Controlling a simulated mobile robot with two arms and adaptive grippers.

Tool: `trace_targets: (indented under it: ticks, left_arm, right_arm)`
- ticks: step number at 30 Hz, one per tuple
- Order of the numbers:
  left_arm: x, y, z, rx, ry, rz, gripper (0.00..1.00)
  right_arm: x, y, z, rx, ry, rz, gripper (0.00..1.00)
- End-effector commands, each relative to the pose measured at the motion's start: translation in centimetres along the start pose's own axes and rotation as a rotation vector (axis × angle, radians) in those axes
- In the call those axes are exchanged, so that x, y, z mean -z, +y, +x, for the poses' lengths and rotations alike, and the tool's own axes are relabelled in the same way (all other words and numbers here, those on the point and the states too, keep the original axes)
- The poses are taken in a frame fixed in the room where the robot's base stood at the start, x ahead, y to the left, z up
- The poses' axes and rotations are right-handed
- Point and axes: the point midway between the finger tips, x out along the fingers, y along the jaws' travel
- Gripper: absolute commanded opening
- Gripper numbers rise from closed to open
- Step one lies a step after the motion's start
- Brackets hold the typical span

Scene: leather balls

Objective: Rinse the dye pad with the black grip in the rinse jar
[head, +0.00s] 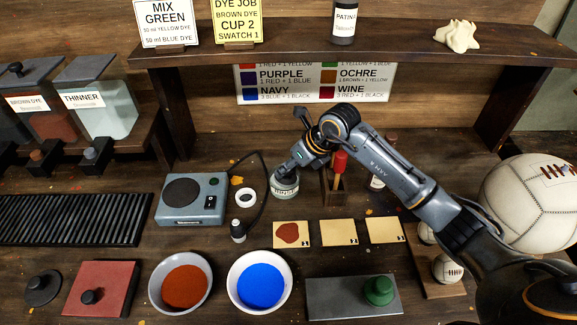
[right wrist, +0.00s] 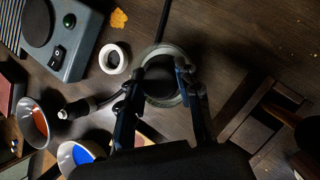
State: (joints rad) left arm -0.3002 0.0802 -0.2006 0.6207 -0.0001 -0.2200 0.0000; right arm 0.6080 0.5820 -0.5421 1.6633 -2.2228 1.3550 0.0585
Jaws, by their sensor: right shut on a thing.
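The rinse jar (head: 285,188), a glass jar with a pale label, stands on the bench right of the grey scale. My right gripper (head: 291,166) reaches down to its mouth. In the right wrist view the jar's rim (right wrist: 166,103) shows below my right gripper (right wrist: 160,82), whose two fingers are shut on a dark round thing (right wrist: 158,88) within the rim. This looks like the dye pad with the black grip; its underside is hidden in the jar. My left gripper is not in view.
Bowls of brown dye (head: 184,284) and blue dye (head: 260,282) stand in front. A green-gripped pad (head: 379,290) sits on a grey slab (head: 330,298). Swatch cards (head: 338,232) lie near the jar. A red-handled tool (head: 340,162) stands close to its right. A cable runs beside the scale (head: 203,211).

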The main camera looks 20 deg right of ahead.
Motion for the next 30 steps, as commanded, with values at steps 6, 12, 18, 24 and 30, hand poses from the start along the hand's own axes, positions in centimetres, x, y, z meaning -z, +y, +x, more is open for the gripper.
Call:
trace_targets:
  ticks: [6,12,18,24,30]
  left_arm:
    - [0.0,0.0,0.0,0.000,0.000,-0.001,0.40]
    - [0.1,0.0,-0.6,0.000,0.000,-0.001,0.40]
    - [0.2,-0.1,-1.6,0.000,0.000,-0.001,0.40]
    - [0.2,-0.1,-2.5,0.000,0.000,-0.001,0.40]
    - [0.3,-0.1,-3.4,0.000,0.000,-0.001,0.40]
  right_arm:
    - [0.0,0.0,0.0,0.000,-0.001,0.000,0.08]
    - [-0.5,0.1,-0.8,0.000,-0.001,0.000,0.08]
    - [-1.3,0.3,-2.2,0.001,-0.001,-0.001,0.08]
    - [-2.1,0.6,-3.5,0.001,-0.001,-0.001,0.08]
    - [-3.0,0.8,-4.9,0.000,-0.002,0.000,0.08]
